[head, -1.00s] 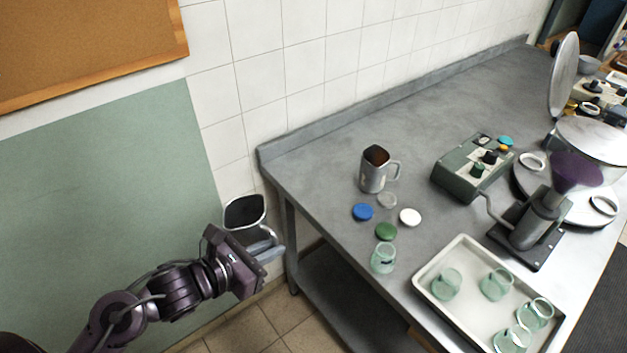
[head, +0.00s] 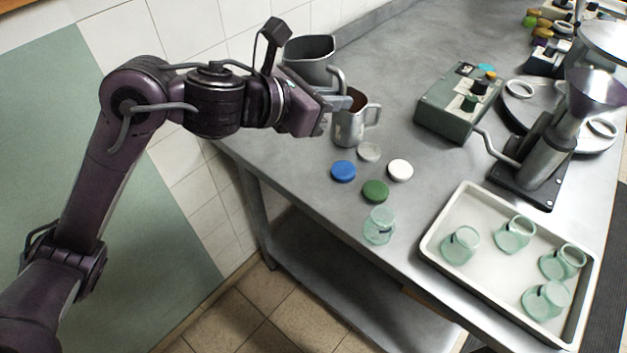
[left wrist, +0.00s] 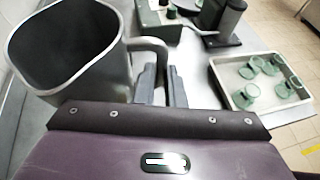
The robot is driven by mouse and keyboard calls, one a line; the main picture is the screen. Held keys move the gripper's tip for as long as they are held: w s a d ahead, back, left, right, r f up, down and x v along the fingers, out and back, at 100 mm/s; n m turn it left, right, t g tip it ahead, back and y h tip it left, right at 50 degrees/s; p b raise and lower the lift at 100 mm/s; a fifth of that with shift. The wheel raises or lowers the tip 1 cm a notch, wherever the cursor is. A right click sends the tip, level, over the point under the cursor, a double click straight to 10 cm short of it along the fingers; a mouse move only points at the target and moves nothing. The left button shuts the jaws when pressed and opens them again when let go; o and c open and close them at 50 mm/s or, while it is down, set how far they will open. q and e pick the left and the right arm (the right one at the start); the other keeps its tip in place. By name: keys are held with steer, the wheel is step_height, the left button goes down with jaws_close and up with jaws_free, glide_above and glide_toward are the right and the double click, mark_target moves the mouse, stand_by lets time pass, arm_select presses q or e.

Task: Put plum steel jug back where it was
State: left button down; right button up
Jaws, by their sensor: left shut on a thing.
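A grey steel jug (head: 308,68) with a dark inside is held up by my left gripper (head: 332,102), over the back left part of the worktop. In the left wrist view the jug (left wrist: 112,78) fills the upper left, and my left gripper's fingers (left wrist: 162,86) are shut at its handle (left wrist: 150,47). No plum colour shows clearly on it. Its base is partly hidden behind my gripper. A second steel jug (head: 346,132), with brown inside, stands upright on the worktop just beyond the fingertips. My right gripper is not in view.
The grey worktop (head: 395,60) is clear toward the back. Blue (head: 343,171), green (head: 375,191), white (head: 400,170) and grey (head: 369,151) lids lie by a glass jar (head: 379,226). A white tray (head: 480,277) holds several jars. A green control box (head: 440,107) stands right.

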arm_select(q)
steer(key=shift+w+d+r+b, duration=0.45)
steer(key=shift+r+b, duration=0.2)
steer(key=shift+b, duration=0.2)
steer(key=shift+d+r+b, duration=0.1)
steer(key=shift+r+b, duration=0.2)
steer(key=shift+r, duration=0.2)
steer(key=shift+n, duration=0.3)
step_height(320, 180, down, 19)
steer(key=b, duration=0.3)
steer(key=shift+f, duration=0.1)
steer(key=shift+w+f, duration=0.1)
steer(key=shift+f, duration=0.15)
steer(key=c, duration=1.6)
jaws_free()
steer(key=shift+o, duration=0.4)
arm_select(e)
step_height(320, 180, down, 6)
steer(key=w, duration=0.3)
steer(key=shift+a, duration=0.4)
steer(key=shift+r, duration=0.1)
